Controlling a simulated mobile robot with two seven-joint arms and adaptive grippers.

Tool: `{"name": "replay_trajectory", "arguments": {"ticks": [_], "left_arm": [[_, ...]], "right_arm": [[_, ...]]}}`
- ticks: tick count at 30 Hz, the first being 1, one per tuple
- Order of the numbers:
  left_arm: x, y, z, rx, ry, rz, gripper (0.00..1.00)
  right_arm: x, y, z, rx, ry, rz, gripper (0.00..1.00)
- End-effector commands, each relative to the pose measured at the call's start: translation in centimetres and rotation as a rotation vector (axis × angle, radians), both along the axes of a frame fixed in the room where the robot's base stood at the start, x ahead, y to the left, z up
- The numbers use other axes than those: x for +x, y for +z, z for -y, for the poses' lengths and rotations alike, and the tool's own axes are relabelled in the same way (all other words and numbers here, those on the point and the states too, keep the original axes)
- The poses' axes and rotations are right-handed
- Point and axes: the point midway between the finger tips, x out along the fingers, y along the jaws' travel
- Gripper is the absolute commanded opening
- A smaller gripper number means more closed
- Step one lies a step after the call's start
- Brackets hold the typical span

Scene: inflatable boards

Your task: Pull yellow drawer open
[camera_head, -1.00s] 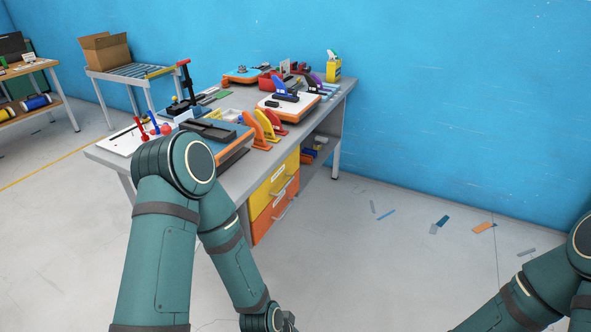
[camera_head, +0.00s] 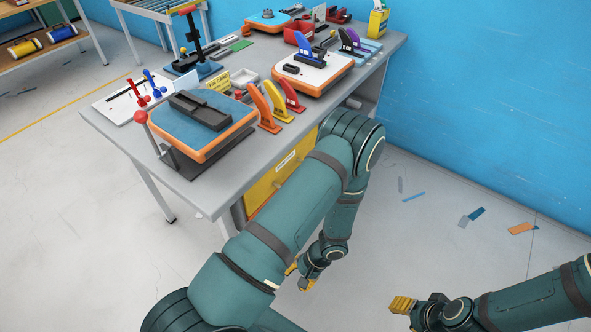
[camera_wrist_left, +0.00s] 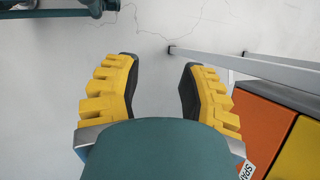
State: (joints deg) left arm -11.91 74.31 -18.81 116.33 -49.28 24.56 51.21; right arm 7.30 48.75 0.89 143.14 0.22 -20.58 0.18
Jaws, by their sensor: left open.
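The yellow drawer (camera_head: 268,187) is under the workbench top, its front partly hidden by my left arm in the head view. A white label is on its front. In the left wrist view the yellow drawer front (camera_wrist_left: 302,155) shows at the lower right, beside the orange drawer (camera_wrist_left: 260,122). My left gripper (camera_head: 301,278) is low in front of the bench, apart from the drawer. In the left wrist view its yellow fingers (camera_wrist_left: 157,78) are spread with only floor between them. My right gripper (camera_head: 403,305) is at the lower right, away from the bench; its opening is unclear.
The grey workbench (camera_head: 120,128) carries orange, yellow and red fins, an orange-edged board (camera_head: 312,75) and a blue-topped press board (camera_head: 190,140). A bench leg (camera_wrist_left: 245,62) stands near the left gripper's right side. The floor to the right is clear except for flat scraps (camera_head: 470,217).

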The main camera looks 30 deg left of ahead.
Motion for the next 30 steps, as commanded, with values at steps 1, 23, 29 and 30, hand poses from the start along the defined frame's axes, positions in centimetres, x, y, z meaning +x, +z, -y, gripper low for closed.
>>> {"name": "replay_trajectory", "arguments": {"ticks": [1,23,29,30], "left_arm": [[1.9,0.6,-2.3,0.154,-0.078,0.021,0.41],[23.0,9.1,-9.0,0.941,-0.549,0.69,0.41],[24.8,8.3,-12.5,0.939,-0.547,0.688,0.41],[25.1,8.1,-13.1,0.94,-0.548,0.688,0.41]], "right_arm": [[0.0,1.2,0.0,0.0,-0.001,0.0,0.47],[0.0,3.4,0.0,0.0,-0.005,-0.001,0.47],[-0.1,3.0,0.0,0.001,-0.003,-0.004,0.47],[-0.2,2.9,0.0,0.001,-0.001,-0.005,0.47]]}}
